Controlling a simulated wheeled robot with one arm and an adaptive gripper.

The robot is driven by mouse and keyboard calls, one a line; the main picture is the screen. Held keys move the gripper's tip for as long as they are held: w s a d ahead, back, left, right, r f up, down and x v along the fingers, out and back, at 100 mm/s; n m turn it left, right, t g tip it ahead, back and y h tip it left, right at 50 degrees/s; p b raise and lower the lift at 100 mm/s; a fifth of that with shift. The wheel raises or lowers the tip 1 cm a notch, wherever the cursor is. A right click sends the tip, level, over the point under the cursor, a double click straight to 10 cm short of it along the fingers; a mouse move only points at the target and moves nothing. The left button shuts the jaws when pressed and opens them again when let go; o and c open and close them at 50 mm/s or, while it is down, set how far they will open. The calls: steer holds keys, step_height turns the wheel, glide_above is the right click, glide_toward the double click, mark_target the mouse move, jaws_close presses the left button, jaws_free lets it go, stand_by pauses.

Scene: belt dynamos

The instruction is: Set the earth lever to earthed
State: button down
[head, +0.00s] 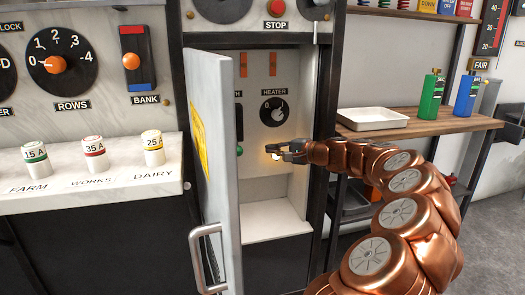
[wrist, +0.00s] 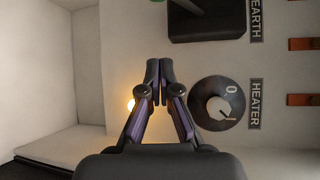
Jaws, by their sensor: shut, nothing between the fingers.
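The earth lever's green knob (head: 239,150) shows in the head view inside the open cabinet, just right of the door edge. Most of the lever and its label are hidden behind the door. In the wrist view its dark base plate (wrist: 205,22) sits at the top beside the EARTH label (wrist: 256,20), with a sliver of green cut off at the top edge. I cannot tell the lever's position. My gripper (head: 276,151) is inside the cabinet, right of the green knob and apart from it. In the wrist view its fingertips (wrist: 158,70) are together and empty.
The HEATER dial (head: 273,111) is above my gripper; it also shows in the wrist view (wrist: 222,108). A small glowing lamp (wrist: 131,105) is beside the fingers. The cabinet door (head: 217,150) stands open on the left. A shelf with a white tray (head: 372,118) is outside, right.

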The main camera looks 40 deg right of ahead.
steer(key=b+x, duration=0.3)
steer(key=x, duration=0.6)
steer(key=shift+s+a+r+b, duration=0.15)
steer(key=shift+s+a+b, duration=0.2)
steer(key=shift+s+a, duration=0.35)
steer(key=shift+s+a+r+b, duration=0.15)
steer(key=shift+s+a+b, duration=0.2)
steer(key=shift+a, duration=0.55)
steer(key=shift+s+r+p, duration=0.1)
steer(key=shift+r+p, duration=0.15)
steer(key=shift+p, duration=0.2)
steer(key=shift+s+r+p, duration=0.1)
steer(key=shift+p, duration=0.6)
